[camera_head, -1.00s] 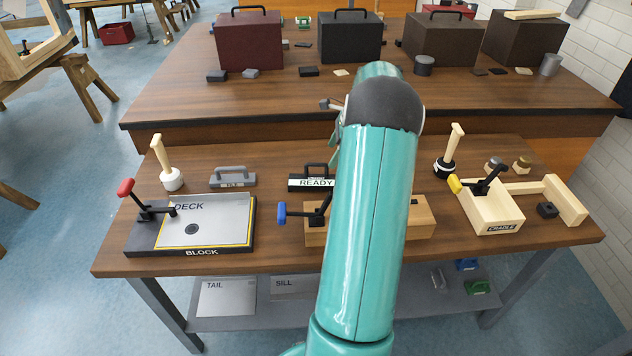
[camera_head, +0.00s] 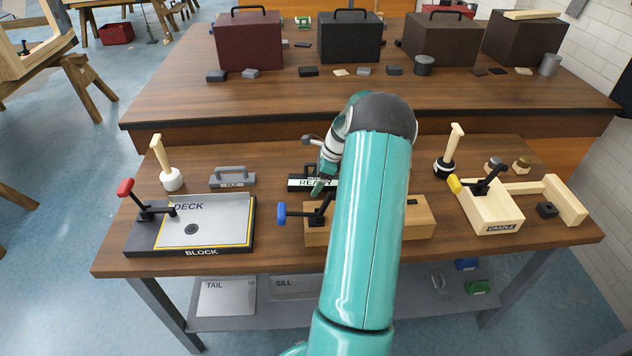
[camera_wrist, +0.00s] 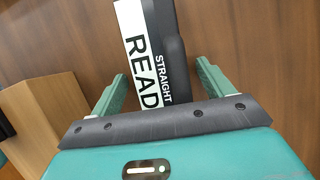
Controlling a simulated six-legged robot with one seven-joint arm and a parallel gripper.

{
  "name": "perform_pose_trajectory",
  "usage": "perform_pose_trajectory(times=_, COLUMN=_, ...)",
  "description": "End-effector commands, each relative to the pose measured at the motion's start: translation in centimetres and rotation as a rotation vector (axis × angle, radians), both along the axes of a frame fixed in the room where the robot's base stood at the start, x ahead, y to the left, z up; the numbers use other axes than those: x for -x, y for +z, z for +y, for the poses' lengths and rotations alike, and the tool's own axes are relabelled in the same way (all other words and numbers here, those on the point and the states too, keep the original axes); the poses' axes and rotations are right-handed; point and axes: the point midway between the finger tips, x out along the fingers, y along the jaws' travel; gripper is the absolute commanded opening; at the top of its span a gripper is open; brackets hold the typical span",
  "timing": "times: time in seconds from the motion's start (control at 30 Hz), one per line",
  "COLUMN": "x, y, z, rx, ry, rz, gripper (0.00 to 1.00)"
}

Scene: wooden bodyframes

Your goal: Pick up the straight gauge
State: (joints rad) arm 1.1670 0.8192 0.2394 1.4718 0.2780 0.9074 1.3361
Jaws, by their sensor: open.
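The straight gauge (camera_wrist: 177,62) is a dark block with a raised bar, lettered STRAIGHT. It lies on the wooden bench beside a white READY label (camera_wrist: 137,55), and I cannot tell whether the two are joined. In the head view the gauge (camera_head: 296,181) is at the middle of the near bench, partly hidden by my arm. My gripper (camera_wrist: 161,72) is open, with one finger on each side of the gauge and label. Gaps show between the fingers and the gauge, and it is not gripped. My gripper (camera_head: 320,178) also shows over the gauge in the head view.
A wooden block (camera_head: 417,220) with a blue-knobbed clamp (camera_head: 290,212) stands just in front. A grey handled gauge (camera_head: 232,180) lies to the left, behind the DECK plate (camera_head: 215,218). The CRADLE box (camera_head: 490,212) is at right. Bare bench lies behind the gauge.

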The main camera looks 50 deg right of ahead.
Motion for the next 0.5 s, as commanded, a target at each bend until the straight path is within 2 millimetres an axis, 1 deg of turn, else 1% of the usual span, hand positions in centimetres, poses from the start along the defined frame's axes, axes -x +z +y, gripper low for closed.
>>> perform_pose_trajectory(times=0.13, x=0.01, y=0.05, z=-0.02, rx=0.0, ry=0.0, rz=0.0, gripper=0.8)
perform_pose_trajectory(times=0.27, x=0.01, y=0.06, z=-0.01, rx=0.0, ry=0.0, rz=0.0, gripper=0.54)
perform_pose_trajectory(times=0.3, x=0.01, y=0.06, z=-0.02, rx=0.0, ry=0.0, rz=0.0, gripper=0.47)
perform_pose_trajectory(times=0.37, x=0.01, y=0.07, z=-0.01, rx=0.0, ry=0.0, rz=0.0, gripper=0.35)
perform_pose_trajectory(times=0.4, x=0.01, y=0.07, z=-0.02, rx=0.0, ry=0.0, rz=0.0, gripper=0.27)
perform_pose_trajectory(times=0.43, x=-0.01, y=0.11, z=-0.03, rx=0.001, ry=0.0, rz=-0.001, gripper=0.25)
perform_pose_trajectory(times=0.5, x=-0.01, y=0.11, z=-0.03, rx=0.001, ry=0.0, rz=-0.001, gripper=0.25)
